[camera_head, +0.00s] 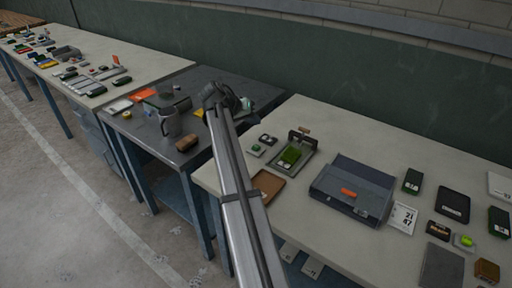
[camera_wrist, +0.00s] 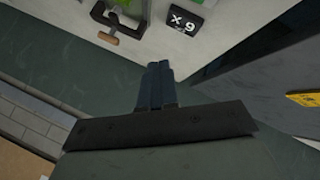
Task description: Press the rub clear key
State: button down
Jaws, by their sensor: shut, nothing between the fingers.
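My gripper (camera_wrist: 158,72) is shut and empty, with its two dark fingers together in the wrist view. In the head view the end of my arm (camera_head: 222,97) is above the dark middle table, and the fingers cannot be made out. I cannot read a rub clear label on anything. A small pale box with a green button (camera_head: 256,149) sits at the left end of the right bench. A similar box with a green button (camera_head: 465,241) sits near that bench's right end. My gripper is apart from both.
A clamp with a wooden handle (camera_head: 300,133) holds a green piece (camera_head: 290,156). A black block marked X 9 (camera_wrist: 185,20) is beyond my fingers. A grey case (camera_head: 352,188) and brown tray (camera_head: 267,186) are on the right bench.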

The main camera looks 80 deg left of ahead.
aim_at(254, 147)
jog(key=shift+f, duration=4.15)
jog(key=shift+f, duration=0.95)
jog(key=shift+r, duration=0.95)
jog(key=shift+r, duration=0.1)
jog(key=shift+r, duration=2.4)
